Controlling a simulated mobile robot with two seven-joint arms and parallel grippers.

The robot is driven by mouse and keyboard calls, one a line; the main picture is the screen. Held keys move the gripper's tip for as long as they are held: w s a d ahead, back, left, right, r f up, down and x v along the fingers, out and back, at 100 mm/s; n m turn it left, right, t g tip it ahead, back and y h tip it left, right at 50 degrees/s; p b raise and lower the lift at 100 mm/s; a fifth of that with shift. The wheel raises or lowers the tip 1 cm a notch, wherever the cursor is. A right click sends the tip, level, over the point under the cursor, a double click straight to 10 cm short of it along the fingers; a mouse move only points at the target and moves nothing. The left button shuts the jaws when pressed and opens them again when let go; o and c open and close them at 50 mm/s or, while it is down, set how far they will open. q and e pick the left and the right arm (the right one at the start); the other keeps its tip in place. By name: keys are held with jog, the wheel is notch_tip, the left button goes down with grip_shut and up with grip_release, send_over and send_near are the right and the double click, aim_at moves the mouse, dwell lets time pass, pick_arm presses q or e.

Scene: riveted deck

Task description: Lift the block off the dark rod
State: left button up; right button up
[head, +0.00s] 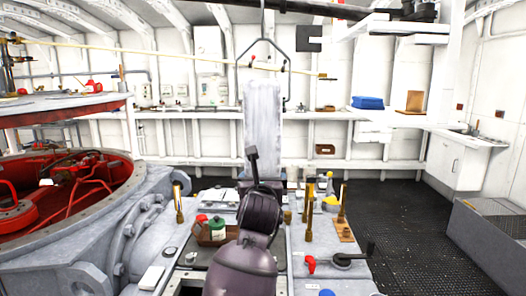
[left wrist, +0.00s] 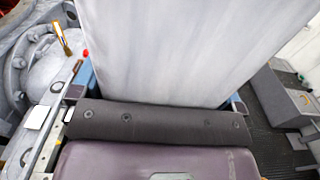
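My left gripper (head: 258,168) is at the end of the dark purple arm in the middle of the head view, above the grey deck housing. Its dark bar (left wrist: 160,125) crosses the left wrist view. A pale grey upright slab (head: 263,115) rises behind the gripper. The slab (left wrist: 185,50) fills much of the left wrist view just beyond the bar, and its lower end is hidden. I cannot tell whether the fingers touch it. I cannot make out for certain the block or the dark rod. My right gripper is not in view.
A brown box (head: 205,241) with green and red-capped containers stands left of the arm. Brass posts on a wooden base (head: 343,231) and a red knob (head: 309,264) are to the right. A large red-lined ring housing (head: 130,190) is at left. Dark floor (head: 405,200) is clear at right.

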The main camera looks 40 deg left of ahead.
pick_arm(q)
jog(key=c, duration=0.8)
jog(key=shift+r, duration=0.4)
notch_tip(320, 180, up, 3)
jog(key=shift+f, duration=0.1)
jog(key=shift+p+v, duration=1.3)
jog(key=shift+v, duration=7.75)
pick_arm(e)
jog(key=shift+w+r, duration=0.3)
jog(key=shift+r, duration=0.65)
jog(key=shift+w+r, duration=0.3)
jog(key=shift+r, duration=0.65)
